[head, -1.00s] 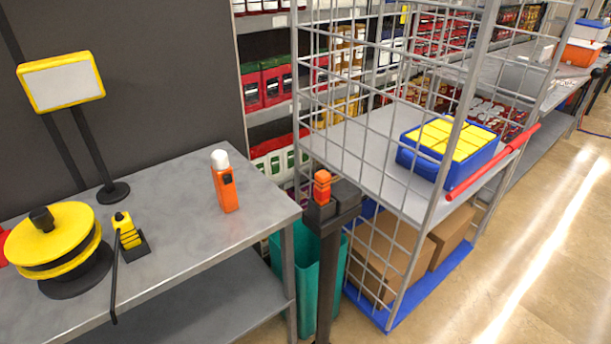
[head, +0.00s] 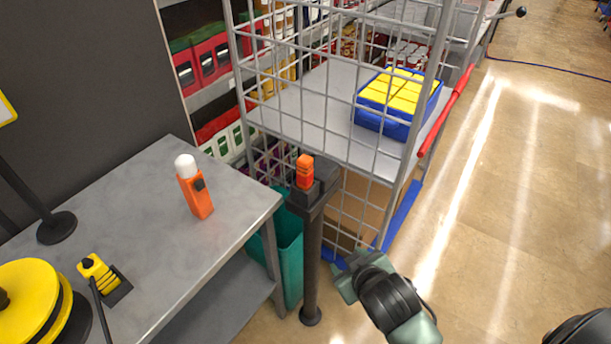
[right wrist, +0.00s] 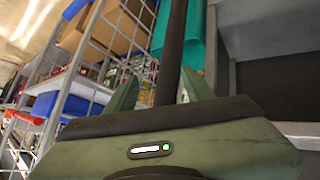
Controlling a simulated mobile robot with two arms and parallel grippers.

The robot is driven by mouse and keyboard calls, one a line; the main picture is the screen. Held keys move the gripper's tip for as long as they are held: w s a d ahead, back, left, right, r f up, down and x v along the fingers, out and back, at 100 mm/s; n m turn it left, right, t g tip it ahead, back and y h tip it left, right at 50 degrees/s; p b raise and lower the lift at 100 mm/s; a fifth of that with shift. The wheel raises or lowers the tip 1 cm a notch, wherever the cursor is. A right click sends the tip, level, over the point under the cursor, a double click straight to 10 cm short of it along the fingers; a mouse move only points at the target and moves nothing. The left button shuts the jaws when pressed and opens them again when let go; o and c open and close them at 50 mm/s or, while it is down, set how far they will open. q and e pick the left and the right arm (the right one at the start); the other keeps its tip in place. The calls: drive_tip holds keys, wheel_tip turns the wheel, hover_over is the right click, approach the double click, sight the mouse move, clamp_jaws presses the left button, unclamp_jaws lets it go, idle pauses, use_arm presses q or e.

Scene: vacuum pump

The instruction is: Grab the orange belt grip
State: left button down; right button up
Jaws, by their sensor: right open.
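The orange belt grip (head: 304,171) stands upright in the black head of a dark belt post (head: 313,265), between the grey table and the wire cart. My right gripper (head: 347,276) is open and empty, to the right of the post in the head view and lower in the picture than the grip. In the right wrist view my right gripper (right wrist: 158,88) has its two green fingers spread, with the dark post (right wrist: 172,50) showing between them. The orange grip is not visible in that view. My left gripper is in neither view.
A grey table (head: 135,215) at left holds an orange bottle-like device (head: 195,197), a yellow reel (head: 30,295) and a small yellow tool (head: 98,270). A teal bin (head: 290,245) stands behind the post. The wire cart (head: 385,165) holds a blue crate (head: 370,119).

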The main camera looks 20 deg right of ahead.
drive_tip(key=w+a+r+n+t+y, duration=0.25)
drive_tip(key=w+r+t, duration=0.4)
drive_tip(key=r, duration=0.65)
drive_tip(key=w+a+r+n+t+y, duration=0.1)
drive_tip(key=w+a+r+n+t, duration=0.45)
drive_tip(key=r, duration=0.85)
drive_tip(key=s+a+r+n+g+y, duration=0.2)
drive_tip(key=a+r+n+g+y, duration=0.8)
drive_tip(key=n+y, duration=0.85)
drive_tip(key=n+g+h, duration=0.8)
drive_tip(key=n+h, duration=0.6)
drive_tip(key=h, duration=0.4)
hover_over(305, 158)
drive_tip(key=s+d, duration=0.2)
wheel_tip(305, 158, down, 13)
drive_tip(key=p+x, duration=0.3)
drive_tip(key=x, duration=0.3)
drive_tip(key=shift+a+f, duration=0.15)
drive_tip(key=shift+f, duration=0.2)
drive_tip(key=shift+w+a+f, duration=0.15)
drive_tip(key=shift+w+f, duration=0.1)
drive_tip(key=shift+f, duration=0.15)
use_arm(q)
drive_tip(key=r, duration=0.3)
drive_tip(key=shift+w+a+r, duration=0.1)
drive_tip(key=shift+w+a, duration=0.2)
use_arm(e)
clamp_jaws()
